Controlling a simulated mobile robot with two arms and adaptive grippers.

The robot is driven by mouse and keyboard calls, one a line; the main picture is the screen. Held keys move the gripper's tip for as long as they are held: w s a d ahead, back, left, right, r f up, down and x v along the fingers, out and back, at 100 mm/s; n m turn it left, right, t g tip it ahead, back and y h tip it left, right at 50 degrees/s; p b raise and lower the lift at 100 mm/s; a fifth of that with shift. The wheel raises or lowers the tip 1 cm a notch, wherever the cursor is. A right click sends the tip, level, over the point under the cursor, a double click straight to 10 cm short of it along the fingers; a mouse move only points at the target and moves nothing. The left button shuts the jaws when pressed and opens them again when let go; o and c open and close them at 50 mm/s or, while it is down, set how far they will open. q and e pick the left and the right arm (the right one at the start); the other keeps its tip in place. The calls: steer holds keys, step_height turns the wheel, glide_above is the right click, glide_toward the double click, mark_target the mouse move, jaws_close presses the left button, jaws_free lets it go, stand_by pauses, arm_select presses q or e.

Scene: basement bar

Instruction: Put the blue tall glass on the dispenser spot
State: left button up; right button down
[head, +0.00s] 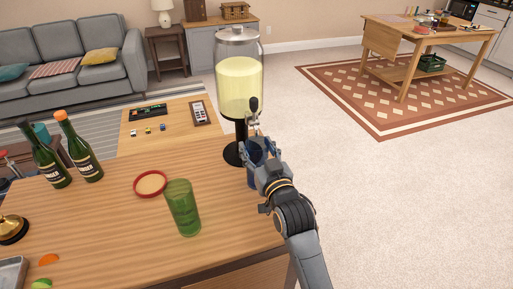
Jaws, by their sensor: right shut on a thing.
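The drink dispenser (239,92), a clear tank of pale yellow liquid on a black stand, stands at the far right end of the wooden counter. Its dark tap (253,106) faces the right side. My right gripper (259,151) is shut on the blue tall glass (254,153), just below the tap and beside the black stand. The fingers hide much of the glass, and I cannot tell whether its bottom touches the counter. The dispenser spot itself is not clearly visible, covered by gripper and glass. My left gripper is not in view.
A green tall glass (183,207) and a red-rimmed round coaster (150,184) are on the counter (120,235) left of my right arm. Two dark bottles (80,148) stand at the left, with a brass bell (12,229). The counter's right edge runs under my arm.

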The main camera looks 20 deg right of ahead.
steer(key=shift+w+f, duration=0.15)
steer(key=shift+w, duration=0.1)
steer(key=c, duration=0.6)
jaws_free()
steer(key=shift+o, duration=0.6)
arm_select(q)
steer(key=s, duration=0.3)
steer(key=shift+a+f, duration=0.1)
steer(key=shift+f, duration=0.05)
arm_select(e)
steer(key=shift+s, duration=0.1)
arm_select(q)
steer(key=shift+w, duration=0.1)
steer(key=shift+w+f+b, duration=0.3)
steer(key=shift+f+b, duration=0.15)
steer(key=shift+b, duration=0.05)
arm_select(e)
steer(key=s, duration=1.2)
steer(key=shift+d, duration=0.15)
